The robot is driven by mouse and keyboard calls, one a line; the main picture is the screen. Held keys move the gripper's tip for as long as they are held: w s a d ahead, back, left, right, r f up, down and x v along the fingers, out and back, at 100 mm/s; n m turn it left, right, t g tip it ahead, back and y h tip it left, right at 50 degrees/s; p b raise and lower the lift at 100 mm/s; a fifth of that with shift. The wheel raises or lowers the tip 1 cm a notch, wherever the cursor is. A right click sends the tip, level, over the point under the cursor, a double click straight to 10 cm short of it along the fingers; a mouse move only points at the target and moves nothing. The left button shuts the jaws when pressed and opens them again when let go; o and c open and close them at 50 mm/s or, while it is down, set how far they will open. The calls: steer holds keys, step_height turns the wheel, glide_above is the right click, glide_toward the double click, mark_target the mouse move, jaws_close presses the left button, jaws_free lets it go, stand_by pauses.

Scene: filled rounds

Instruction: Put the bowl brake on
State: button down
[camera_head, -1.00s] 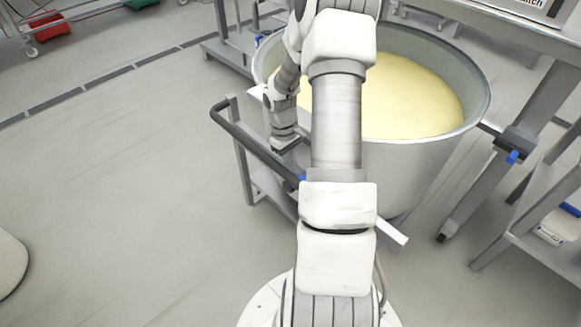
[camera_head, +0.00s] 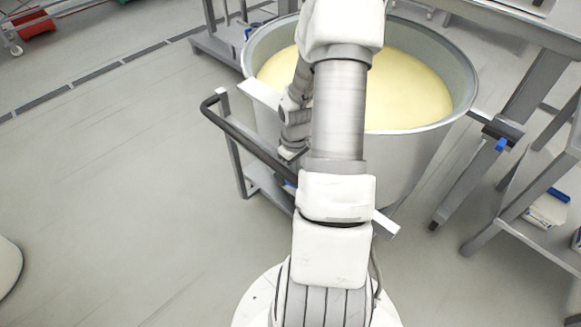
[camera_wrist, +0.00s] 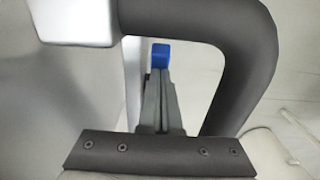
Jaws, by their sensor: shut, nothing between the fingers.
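The bowl (camera_head: 405,165) is a large metal tub of pale yellow dough on a wheeled frame. The frame's dark push handle (camera_head: 250,142) juts out at the bowl's left front; in the wrist view the handle (camera_wrist: 245,60) curves across the top and right. My gripper (camera_head: 288,156) points down beside the bowl, near the handle. In the wrist view my gripper (camera_wrist: 161,76) is shut and empty. A small blue block (camera_wrist: 161,53), possibly the brake's end, shows just beyond the fingertips; I cannot tell whether they touch. My arm hides part of the bowl and frame.
A steel stand with a blue-tipped bracket (camera_head: 500,144) stands close at the bowl's right. A shelf unit (camera_head: 530,230) is at the far right. A red bin (camera_head: 38,25) is far left. The floor (camera_head: 110,180) on the left is clear.

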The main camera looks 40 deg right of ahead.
steer(key=shift+s+f, duration=0.2)
steer(key=shift+s, duration=0.1)
steer(key=shift+r, duration=0.1)
stand_by(0.4)
